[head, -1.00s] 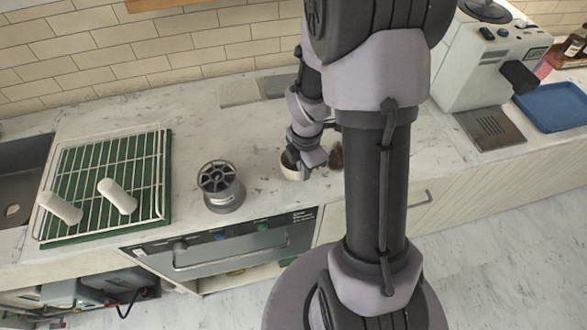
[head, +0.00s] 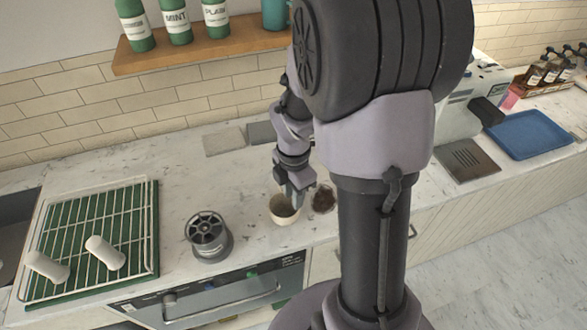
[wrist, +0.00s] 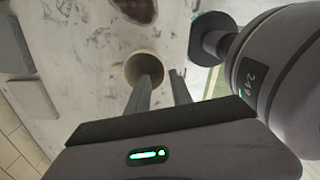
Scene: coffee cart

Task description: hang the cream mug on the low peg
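The cream mug (head: 283,213) stands upright on the marble counter, its mouth facing up. It also shows in the wrist view (wrist: 132,70), below my fingers. My gripper (head: 295,197) is over the mug's right side. In the wrist view my gripper (wrist: 163,82) has its two fingers apart, with a gap between them. One finger overlaps the mug's mouth and the other is beside its rim. I cannot tell how deep they reach. The mug's handle is not clearly visible. I cannot make out the low peg in these frames.
A grey round device (head: 208,236) stands left of the mug. A green mat with a wire rack (head: 140,215) bears two white rounded pieces (head: 105,253). A wooden shelf (head: 200,50) holds green bottles. A blue tray (head: 530,135) lies far right.

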